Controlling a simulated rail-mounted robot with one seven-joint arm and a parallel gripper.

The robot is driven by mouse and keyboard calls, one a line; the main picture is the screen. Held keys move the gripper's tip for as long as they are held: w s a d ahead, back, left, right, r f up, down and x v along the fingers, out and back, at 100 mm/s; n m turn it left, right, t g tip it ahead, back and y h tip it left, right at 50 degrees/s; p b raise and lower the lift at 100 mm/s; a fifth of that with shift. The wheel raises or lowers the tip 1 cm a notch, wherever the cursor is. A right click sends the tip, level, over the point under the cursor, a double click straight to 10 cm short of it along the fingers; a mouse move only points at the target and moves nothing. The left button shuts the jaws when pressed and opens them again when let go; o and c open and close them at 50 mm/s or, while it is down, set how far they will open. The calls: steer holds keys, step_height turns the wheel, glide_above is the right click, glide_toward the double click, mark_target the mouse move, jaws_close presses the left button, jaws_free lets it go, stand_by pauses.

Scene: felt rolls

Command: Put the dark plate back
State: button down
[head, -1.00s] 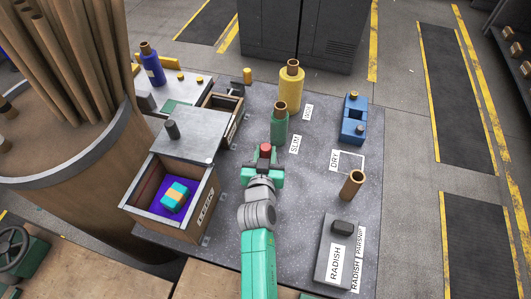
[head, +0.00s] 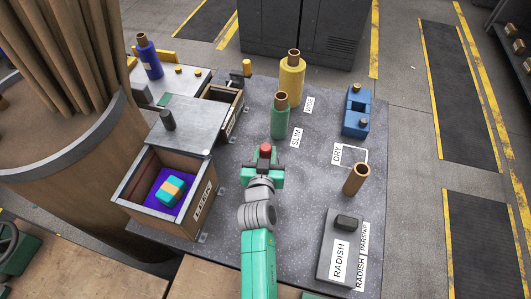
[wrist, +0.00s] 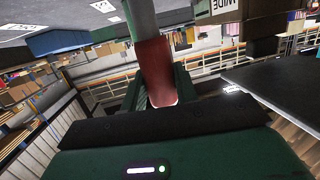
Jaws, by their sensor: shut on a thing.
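A dark grey plate (head: 329,238) with a black knob lies flat at the front right of the table, with RADISH and PARSNIP labels on and beside it. A lighter grey lid (head: 190,141) with a dark knob sits over the back of the open LEEK box (head: 161,212). My gripper (head: 264,165) is over the middle of the table, just in front of the green SLIM roll (head: 280,122). It is shut on a small red piece (head: 265,150), which shows as a red cylinder (wrist: 155,70) between the fingers in the wrist view. My gripper is away from both plates.
A blue and orange block (head: 171,190) lies in the LEEK box. A yellow roll (head: 291,80), a blue fixture (head: 356,115) and a brown tube (head: 356,179) stand on the table (head: 300,200). Bare table lies between my arm and the dark plate.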

steer(key=shift+f+b, duration=0.25)
steer(key=shift+b, duration=0.05)
steer(key=c, duration=1)
jaws_free()
